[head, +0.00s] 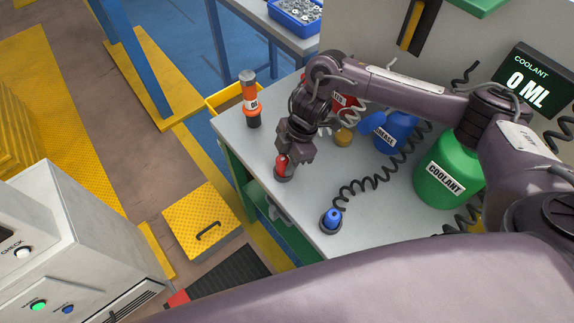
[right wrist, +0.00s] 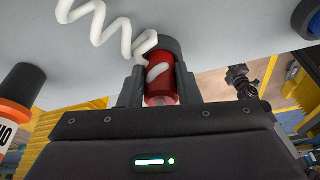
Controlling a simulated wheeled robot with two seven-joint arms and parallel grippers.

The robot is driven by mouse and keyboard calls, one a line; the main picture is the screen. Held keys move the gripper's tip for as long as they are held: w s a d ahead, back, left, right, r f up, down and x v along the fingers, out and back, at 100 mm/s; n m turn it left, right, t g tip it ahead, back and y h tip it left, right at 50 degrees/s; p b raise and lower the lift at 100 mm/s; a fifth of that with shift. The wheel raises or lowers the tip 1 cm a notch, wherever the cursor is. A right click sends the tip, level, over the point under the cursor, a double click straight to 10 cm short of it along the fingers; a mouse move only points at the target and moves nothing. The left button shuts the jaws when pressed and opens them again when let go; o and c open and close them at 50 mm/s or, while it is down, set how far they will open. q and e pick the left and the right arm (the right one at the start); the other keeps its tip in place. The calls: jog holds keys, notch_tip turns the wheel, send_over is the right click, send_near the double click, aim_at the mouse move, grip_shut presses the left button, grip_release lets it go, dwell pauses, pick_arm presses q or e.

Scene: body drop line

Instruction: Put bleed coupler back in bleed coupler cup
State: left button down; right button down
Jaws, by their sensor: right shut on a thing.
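The bleed coupler is a red cylinder (head: 281,161) with a white stripe in the right wrist view (right wrist: 160,82). My right gripper (head: 284,157) is shut on it, with one finger on each side. The coupler's lower end is at the dark round cup (head: 284,177) near the table's front left edge. The cup also shows in the right wrist view (right wrist: 167,46), and the coupler's end appears to be inside its rim. How deep it sits is hidden. My left gripper is not in view.
An orange-and-black bottle (head: 250,100) stands on the table (head: 300,215) to the left. A blue coupler (head: 333,217) sits in another cup to the right, with a black coiled hose. A green coolant jug (head: 448,170) and blue grease container (head: 396,133) stand behind.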

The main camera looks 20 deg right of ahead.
jog(key=shift+f, duration=0.15)
jog(key=shift+f, duration=0.15)
jog(key=c, duration=1.1)
grip_release()
jog(key=shift+o, duration=0.2)
jog(key=v, duration=1.2)
jog(key=shift+r, duration=0.25)
